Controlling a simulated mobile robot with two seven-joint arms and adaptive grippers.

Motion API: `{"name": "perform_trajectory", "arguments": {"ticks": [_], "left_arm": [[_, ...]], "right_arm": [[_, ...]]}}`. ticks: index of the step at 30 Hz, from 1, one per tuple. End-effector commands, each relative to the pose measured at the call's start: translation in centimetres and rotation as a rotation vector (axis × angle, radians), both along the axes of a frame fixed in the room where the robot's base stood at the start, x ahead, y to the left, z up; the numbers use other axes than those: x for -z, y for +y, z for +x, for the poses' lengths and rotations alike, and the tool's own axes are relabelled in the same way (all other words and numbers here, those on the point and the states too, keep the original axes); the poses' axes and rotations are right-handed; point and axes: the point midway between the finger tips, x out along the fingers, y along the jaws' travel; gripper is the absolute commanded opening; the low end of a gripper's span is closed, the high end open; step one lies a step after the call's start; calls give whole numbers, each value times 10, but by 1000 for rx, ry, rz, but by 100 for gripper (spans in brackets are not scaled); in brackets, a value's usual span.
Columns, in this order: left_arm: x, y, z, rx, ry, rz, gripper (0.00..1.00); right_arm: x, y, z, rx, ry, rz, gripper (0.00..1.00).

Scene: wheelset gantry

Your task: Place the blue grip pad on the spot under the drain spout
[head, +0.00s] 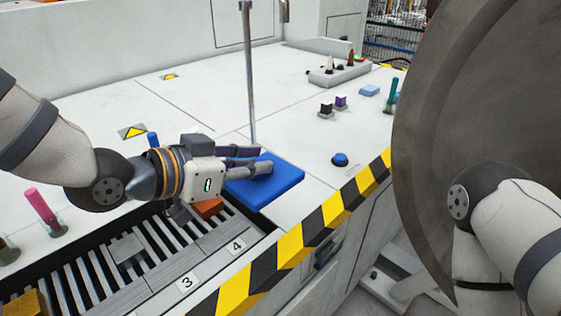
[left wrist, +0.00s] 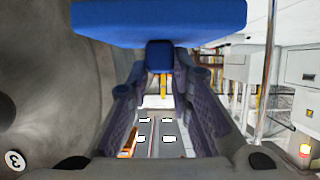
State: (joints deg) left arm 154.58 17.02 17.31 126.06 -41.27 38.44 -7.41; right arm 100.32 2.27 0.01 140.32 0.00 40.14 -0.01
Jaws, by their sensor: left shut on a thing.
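The blue grip pad (head: 278,190) is a flat square block, level, in the middle of the head view near the striped front edge. My left gripper (head: 255,162) reaches over it from the left and is shut on it. In the left wrist view the pad (left wrist: 158,22) fills the top, with a blue part of it between the fingers (left wrist: 160,85). I cannot tell whether its underside touches the worktop. A thin vertical metal pipe (head: 247,75) comes down just behind the gripper; its lower end is hidden. My right gripper is out of view.
A slatted rack (head: 165,240) with numbered slots lies at front left. A large grey wheel disc (head: 450,120) stands at the right. A blue button (head: 340,159), small cubes (head: 325,110) and a grey tray (head: 340,73) are on the white worktop. Its middle is clear.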

Motion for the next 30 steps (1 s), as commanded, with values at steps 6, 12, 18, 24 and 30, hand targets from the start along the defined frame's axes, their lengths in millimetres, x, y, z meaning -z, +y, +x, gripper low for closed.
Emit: {"name": "perform_trajectory", "arguments": {"ticks": [6,12,18,24,30], "left_arm": [[19,-7,29,-1,8,-1,0],[49,-20,87,-2,10,0,0],[88,-28,121,-2,8,-1,0],[102,-31,136,-1,3,-1,0],[131,-32,136,0,2,-2,0]], "right_arm": [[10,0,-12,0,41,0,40],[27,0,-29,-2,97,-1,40],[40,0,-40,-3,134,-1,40],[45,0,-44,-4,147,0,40],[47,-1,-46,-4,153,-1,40]]}}
